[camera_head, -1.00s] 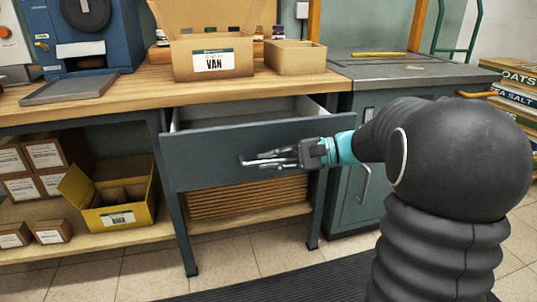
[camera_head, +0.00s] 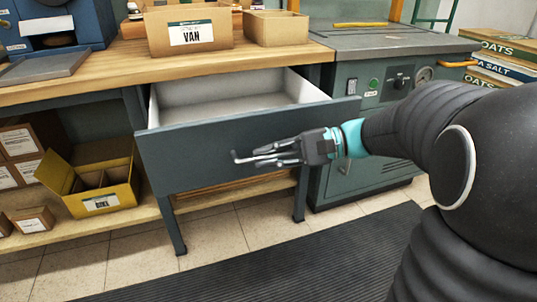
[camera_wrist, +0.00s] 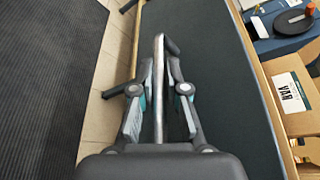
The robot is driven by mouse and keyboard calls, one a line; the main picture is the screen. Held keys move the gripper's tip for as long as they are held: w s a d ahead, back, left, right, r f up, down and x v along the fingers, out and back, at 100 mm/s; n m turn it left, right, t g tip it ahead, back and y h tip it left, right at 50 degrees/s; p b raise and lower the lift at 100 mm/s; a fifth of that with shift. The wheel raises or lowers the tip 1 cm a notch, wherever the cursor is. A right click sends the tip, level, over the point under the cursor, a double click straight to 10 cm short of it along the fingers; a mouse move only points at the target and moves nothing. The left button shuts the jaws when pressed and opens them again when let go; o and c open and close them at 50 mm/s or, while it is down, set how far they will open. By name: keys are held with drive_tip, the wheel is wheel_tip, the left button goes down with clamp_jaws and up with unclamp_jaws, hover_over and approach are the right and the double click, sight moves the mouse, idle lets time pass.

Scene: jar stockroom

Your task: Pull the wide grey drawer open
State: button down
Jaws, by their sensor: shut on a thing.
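The wide grey drawer (camera_head: 200,158) sits under the wooden worktop and stands well out from it. Its pale, empty-looking inside (camera_head: 230,98) shows behind the dark front in the head view. My gripper (camera_head: 262,157) is at the drawer front, shut on the metal bar handle (camera_head: 240,158). In the wrist view the handle (camera_wrist: 159,85) runs between the two fingers of my gripper (camera_wrist: 158,100), with the dark drawer front (camera_wrist: 205,60) beyond it. Part of the handle is hidden by my fingers.
The worktop (camera_head: 110,68) carries a VAN box (camera_head: 188,32) and a smaller open carton (camera_head: 276,27). A grey-green machine (camera_head: 385,80) stands right of the drawer. A yellow box (camera_head: 100,195) sits on the lower shelf at left. A dark ribbed mat (camera_head: 290,250) covers the floor in front.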

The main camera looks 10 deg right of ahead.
drive_tip(key=c, duration=1.2)
unclamp_jaws()
drive_tip(key=shift+d, duration=0.15)
drive_tip(key=v, duration=1.1)
drive_tip(key=shift+d, duration=0.4)
drive_tip(key=shift+r, duration=0.15)
